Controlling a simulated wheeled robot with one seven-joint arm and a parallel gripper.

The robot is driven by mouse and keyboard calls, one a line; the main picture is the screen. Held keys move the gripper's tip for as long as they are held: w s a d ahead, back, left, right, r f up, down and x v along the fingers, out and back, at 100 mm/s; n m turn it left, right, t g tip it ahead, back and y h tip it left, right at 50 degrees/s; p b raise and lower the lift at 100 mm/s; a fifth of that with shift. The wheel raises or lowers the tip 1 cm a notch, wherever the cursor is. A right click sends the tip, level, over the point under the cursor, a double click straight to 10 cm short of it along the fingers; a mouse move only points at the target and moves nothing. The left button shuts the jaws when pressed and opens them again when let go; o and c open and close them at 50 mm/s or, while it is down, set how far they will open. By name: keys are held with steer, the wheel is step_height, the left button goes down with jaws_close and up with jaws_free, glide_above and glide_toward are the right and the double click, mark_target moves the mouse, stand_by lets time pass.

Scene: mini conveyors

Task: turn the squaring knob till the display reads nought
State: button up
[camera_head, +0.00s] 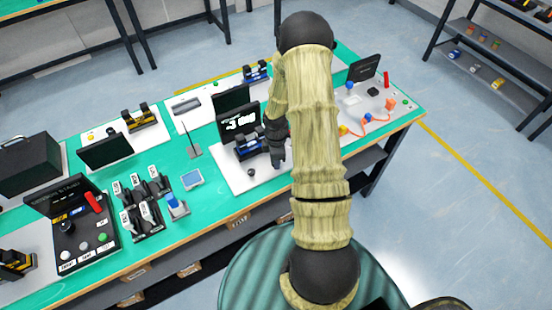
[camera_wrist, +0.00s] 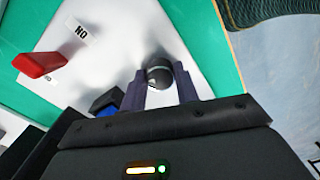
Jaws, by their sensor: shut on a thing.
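The squaring knob (camera_wrist: 158,72) is a dark round knob with a pale line on it, on a white plate (camera_wrist: 115,35). My gripper (camera_wrist: 160,84) is shut on it, one finger on each side. In the head view my gripper (camera_head: 276,158) is low over the white station base, and the knob between its fingers cannot be made out. The black display (camera_head: 238,122) behind it shows white characters that seem to start with "-3"; the rest is too small to read surely. A small black and blue conveyor (camera_head: 248,146) stands in front of the display.
A red switch (camera_wrist: 40,62) with small labels lies on the plate in the wrist view. Other stations stand on the green table (camera_head: 217,202), with a black screen (camera_head: 105,150) and an upright rod (camera_head: 192,139) left of my gripper. The plate's edge is close to the knob.

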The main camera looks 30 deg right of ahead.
steer(key=m, duration=0.4)
steer(key=shift+m+b, duration=0.3)
steer(key=shift+b, duration=0.1)
steer(key=m, duration=0.4)
steer(key=shift+m+b, duration=0.3)
steer(key=shift+b, duration=0.1)
steer(key=m, duration=0.4)
steer(key=shift+m+b, duration=0.3)
steer(key=shift+b, duration=0.1)
steer(key=m, duration=0.3)
steer(key=shift+m, duration=0.4)
steer(key=o, duration=1)
steer(key=shift+c, duration=0.2)
steer(key=shift+r+b, duration=0.15)
steer(key=shift+b, duration=0.15)
